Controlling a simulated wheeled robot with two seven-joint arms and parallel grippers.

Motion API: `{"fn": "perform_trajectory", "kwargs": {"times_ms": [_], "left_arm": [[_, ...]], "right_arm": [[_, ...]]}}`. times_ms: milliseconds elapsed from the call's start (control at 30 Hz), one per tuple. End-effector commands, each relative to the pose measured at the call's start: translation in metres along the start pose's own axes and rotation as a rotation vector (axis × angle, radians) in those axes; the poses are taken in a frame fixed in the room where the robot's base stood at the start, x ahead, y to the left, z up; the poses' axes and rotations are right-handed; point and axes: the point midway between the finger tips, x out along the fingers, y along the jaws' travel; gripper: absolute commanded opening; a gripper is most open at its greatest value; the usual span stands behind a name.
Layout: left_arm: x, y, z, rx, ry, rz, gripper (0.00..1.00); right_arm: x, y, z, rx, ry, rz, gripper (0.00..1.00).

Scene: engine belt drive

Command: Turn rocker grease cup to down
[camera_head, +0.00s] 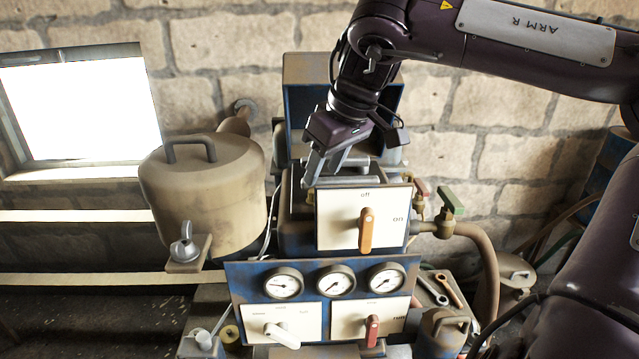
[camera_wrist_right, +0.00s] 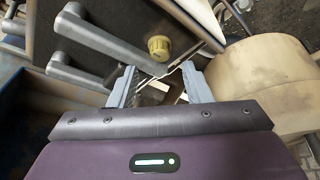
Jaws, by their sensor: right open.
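I cannot tell for sure which part is the rocker grease cup. A ribbed yellow knob (camera_wrist_right: 159,47) lies beyond my open right fingers (camera_wrist_right: 160,88) in the right wrist view, apart from them. My right gripper (camera_head: 324,164) points down over the engine top, behind the white panel (camera_head: 336,222) with an orange lever. A small dark part with pale surfaces shows between the fingers; I cannot tell whether they touch it. My left gripper is not in view.
A tan tank (camera_head: 205,190) stands left of the engine, with a grey knob (camera_head: 184,250) on a bracket. Grey bar handles (camera_wrist_right: 100,38) lie close to the fingers. Gauges (camera_head: 335,281) and small levers sit in front. A brass valve (camera_head: 444,222) and pipe stand right.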

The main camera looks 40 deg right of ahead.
Motion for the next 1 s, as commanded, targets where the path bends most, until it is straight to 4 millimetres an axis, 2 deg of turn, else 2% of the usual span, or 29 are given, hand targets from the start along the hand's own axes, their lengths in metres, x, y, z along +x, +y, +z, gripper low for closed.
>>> {"fn": "perform_trajectory", "kwargs": {"times_ms": [100,300,1000], "left_arm": [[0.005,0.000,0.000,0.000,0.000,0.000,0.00],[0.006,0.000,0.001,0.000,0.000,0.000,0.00],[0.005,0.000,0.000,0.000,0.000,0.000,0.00]], "right_arm": [[-0.017,0.000,0.000,0.000,0.002,0.002,0.44],[-0.030,0.000,0.000,0.000,0.001,0.001,0.44],[-0.030,0.000,0.000,0.000,0.000,0.000,0.44]]}}
